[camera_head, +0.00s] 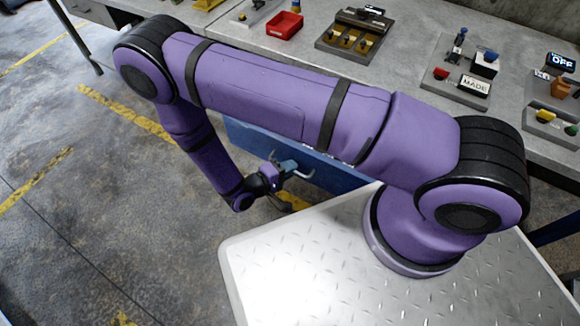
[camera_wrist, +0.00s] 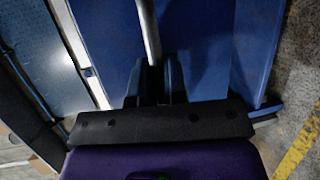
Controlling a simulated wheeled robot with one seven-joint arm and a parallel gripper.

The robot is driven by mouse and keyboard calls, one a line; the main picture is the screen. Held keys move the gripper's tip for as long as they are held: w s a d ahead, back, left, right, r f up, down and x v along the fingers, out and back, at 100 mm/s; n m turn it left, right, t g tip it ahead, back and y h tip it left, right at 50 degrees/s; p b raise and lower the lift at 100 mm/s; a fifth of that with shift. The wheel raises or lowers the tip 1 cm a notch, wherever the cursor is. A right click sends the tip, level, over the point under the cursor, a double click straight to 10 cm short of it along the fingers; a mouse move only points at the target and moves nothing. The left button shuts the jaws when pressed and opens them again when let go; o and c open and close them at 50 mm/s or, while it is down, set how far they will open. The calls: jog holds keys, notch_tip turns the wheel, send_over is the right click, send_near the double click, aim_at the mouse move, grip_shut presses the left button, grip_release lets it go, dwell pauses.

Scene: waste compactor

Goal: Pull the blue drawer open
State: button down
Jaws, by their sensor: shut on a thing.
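The blue drawer (camera_head: 340,180) is below the grey workbench in the head view, partly hidden behind my arm. In the wrist view its blue surface (camera_wrist: 210,40) fills the middle. A pale bar handle (camera_wrist: 150,35) runs down between my gripper's fingers. My gripper (camera_head: 287,168) is beside the drawer front in the head view, and its dark fingers (camera_wrist: 158,82) are shut on the handle in the wrist view. The head view shows a bent metal piece of the handle (camera_head: 304,174) beside the gripper. How far the drawer is out I cannot tell.
The workbench (camera_head: 400,80) carries a red bin (camera_head: 285,25), a tool tray (camera_head: 353,38) and several small parts on boards. A pale treadplate surface (camera_head: 300,260) lies at the front. The concrete floor (camera_head: 100,220) with yellow lines is open at left.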

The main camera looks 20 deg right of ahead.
jog(key=c, duration=1.4)
grip_release()
jog(key=shift+w, duration=0.1)
jog(key=shift+c, duration=0.2)
jog(key=shift+a, duration=0.1)
jog(key=v, duration=1)
jog(key=shift+a, duration=0.3)
jog(key=shift+r, duration=0.1)
